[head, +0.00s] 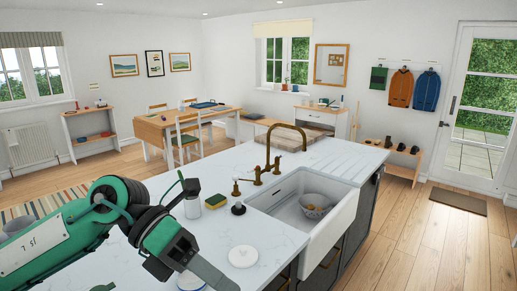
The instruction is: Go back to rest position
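My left arm reaches in from the lower left over the white marble counter (325,160). My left gripper (212,274) points down to the right, near the counter's front edge. No object shows between its fingers, but their spacing cannot be made out from this angle. My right gripper is out of view.
A white sink (336,215) holds a colander (315,205), with a brass tap (269,163) behind it. A sponge (216,201), a glass (192,206), a dark stopper (238,208) and a white round lid (242,256) stand near my gripper. Floor is free at right.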

